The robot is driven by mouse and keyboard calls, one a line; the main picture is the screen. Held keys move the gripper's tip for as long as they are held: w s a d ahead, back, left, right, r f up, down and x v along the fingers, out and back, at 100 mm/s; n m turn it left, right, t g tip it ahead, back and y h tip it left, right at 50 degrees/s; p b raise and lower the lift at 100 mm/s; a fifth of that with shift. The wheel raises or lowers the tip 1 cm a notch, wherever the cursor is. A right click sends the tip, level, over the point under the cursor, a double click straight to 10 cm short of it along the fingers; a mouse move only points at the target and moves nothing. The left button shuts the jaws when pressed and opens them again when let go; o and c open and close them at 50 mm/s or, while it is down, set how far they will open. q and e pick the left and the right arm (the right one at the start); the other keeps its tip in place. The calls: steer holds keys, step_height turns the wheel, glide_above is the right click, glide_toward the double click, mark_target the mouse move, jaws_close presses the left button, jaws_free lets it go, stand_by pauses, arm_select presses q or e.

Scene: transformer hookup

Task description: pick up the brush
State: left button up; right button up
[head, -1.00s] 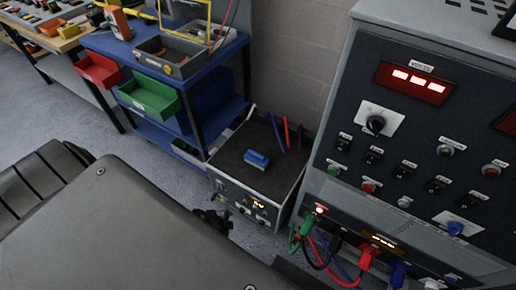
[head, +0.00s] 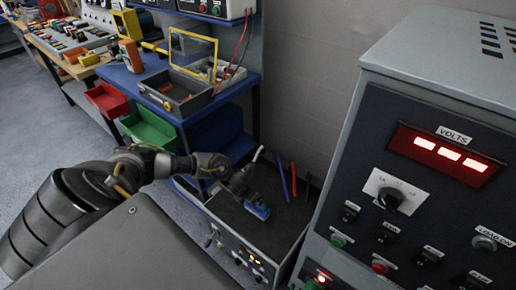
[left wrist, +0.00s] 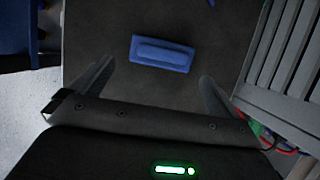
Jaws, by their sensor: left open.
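The blue brush (head: 257,211) lies on the dark top of a low instrument box (head: 270,236). In the left wrist view the brush (left wrist: 162,53) lies crosswise, beyond and roughly between the fingertips. My left gripper (head: 243,188) is above the box, close to the brush. In the left wrist view its two fingers (left wrist: 157,76) are spread wide with nothing between them. I cannot tell its exact height above the brush. My right gripper is not in view.
A large grey control panel (head: 430,75) with a red VOLTS display stands at the right. A blue bench (head: 165,85) with red (head: 106,99) and green (head: 149,128) bins stands at the left. Red and blue upright sticks (head: 288,180) stand near the box's back.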

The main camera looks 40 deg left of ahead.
mark_target(257, 207)
arm_select(q)
steer(key=shift+x, duration=1.1)
steer(key=shift+w+d+f, duration=0.15)
steer(key=shift+f, duration=0.15)
steer(key=x, duration=0.3)
steer(key=shift+w+d+f+b, duration=0.15)
steer(key=shift+d+f+b, duration=0.1)
steer(key=shift+f+b, duration=0.1)
steer(key=shift+w+f, duration=0.15)
steer(key=shift+f, duration=0.2)
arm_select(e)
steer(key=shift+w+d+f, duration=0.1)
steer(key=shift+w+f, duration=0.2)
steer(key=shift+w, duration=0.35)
